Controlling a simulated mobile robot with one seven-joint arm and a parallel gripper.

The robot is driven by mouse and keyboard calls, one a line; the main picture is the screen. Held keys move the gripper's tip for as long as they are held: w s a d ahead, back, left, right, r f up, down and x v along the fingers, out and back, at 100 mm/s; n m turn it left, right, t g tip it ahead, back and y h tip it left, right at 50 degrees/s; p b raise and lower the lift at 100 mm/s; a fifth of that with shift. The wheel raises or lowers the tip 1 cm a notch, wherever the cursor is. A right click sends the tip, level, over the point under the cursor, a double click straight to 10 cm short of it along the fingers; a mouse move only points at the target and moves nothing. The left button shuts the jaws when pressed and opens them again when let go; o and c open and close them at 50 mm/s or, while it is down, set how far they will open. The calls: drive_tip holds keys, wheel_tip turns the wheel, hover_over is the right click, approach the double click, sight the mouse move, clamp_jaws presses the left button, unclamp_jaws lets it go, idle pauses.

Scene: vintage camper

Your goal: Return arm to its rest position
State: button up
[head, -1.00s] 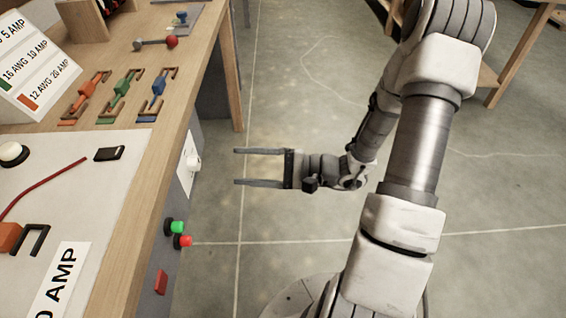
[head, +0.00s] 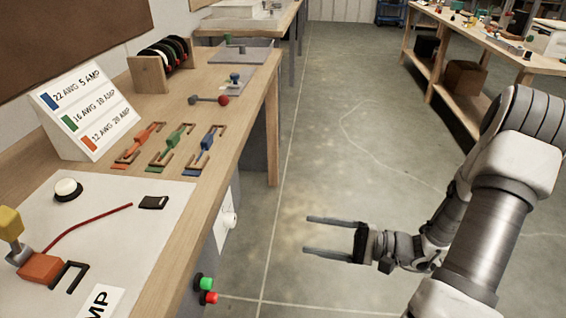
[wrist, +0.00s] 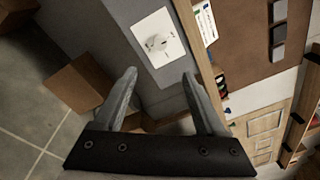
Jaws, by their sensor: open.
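My gripper (head: 335,235) is open and empty in the head view. It hangs over the floor to the right of the workbench (head: 262,92), apart from it, with its fingers pointing left toward the bench side. My arm reaches it from the lower right. In the wrist view my gripper (wrist: 160,95) shows two separated fingers with nothing between them.
The bench holds a wire-gauge sign (head: 85,112), several coloured connectors in holders, a spool rack (head: 165,68) and a red wire (head: 90,225). Green and red buttons (head: 205,290) are on its side. Another bench (head: 480,55) stands at back right. The floor between is clear.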

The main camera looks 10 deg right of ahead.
drive_tip(key=shift+a, duration=0.1)
drive_tip(key=s+a+r+n+g+h+p, duration=0.1)
drive_tip(key=s+a+r+n+g+h, duration=0.6)
drive_tip(key=n+g+h, duration=0.25)
drive_tip(key=s+d+r+t+h+p, duration=0.1)
drive_tip(key=r+t+h+p, duration=0.1)
drive_tip(key=r+p, duration=0.4)
drive_tip(key=s+d+r+n+t+h+p, duration=0.1)
drive_tip(key=r+p, duration=0.5)
drive_tip(key=r, duration=0.8)
drive_tip(key=s+d+r+n+t+h+p, duration=0.1)
drive_tip(key=r+t+h+p, duration=0.2)
drive_tip(key=r+p, duration=0.3)
wheel_tip(320, 180, up, 4)
drive_tip(key=shift+s+d+f+t+h, duration=0.1)
drive_tip(key=shift+s+d+t+h, duration=0.25)
drive_tip(key=shift+t, duration=0.3)
